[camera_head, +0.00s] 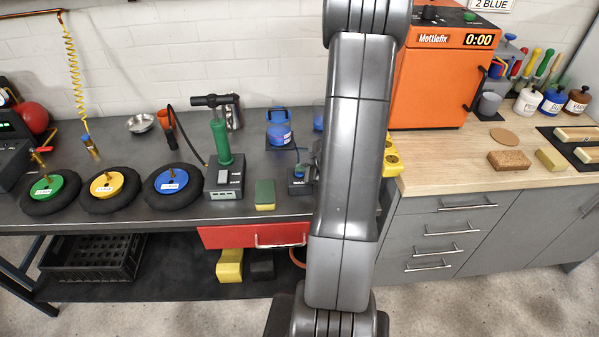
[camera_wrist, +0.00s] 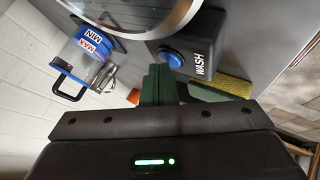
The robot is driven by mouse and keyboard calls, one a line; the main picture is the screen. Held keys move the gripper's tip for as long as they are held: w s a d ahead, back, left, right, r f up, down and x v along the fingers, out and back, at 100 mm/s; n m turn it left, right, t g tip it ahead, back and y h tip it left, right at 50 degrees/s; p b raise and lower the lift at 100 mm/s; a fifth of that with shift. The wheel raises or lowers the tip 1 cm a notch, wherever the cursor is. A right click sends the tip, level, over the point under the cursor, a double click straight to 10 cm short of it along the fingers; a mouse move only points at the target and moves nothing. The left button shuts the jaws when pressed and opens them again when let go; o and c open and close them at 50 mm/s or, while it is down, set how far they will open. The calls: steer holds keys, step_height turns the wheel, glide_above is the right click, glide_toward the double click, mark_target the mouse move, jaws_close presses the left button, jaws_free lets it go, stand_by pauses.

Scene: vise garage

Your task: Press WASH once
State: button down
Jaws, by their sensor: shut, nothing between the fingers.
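The WASH unit is a small dark box (camera_wrist: 198,38) with white WASH lettering and a round blue button (camera_wrist: 173,57) in the wrist view. In the head view the box (camera_head: 297,188) stands on the grey bench, partly hidden by my arm. My gripper (camera_wrist: 159,72) shows as dark green fingers, shut and empty, in the wrist view. The fingertips appear just below the button in that picture; I cannot tell whether they touch the box. In the head view my gripper is hidden behind my arm.
A green-and-yellow sponge (camera_head: 265,195) lies left of the box. A blue-topped jug (camera_wrist: 88,52) marked MAX and MIN stands nearby. A round, clear-rimmed object (camera_wrist: 135,12) is close to the box. A grey unit with a green cylinder (camera_head: 222,150) stands further left.

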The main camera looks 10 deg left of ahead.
mark_target(303, 175)
steer(key=shift+r+p, duration=0.6)
steer(key=shift+r, duration=0.1)
step_height(303, 175, up, 5)
steer(key=p, duration=0.5)
steer(key=shift+r, duration=0.1)
steer(key=shift+d, duration=0.1)
stand_by(0.4)
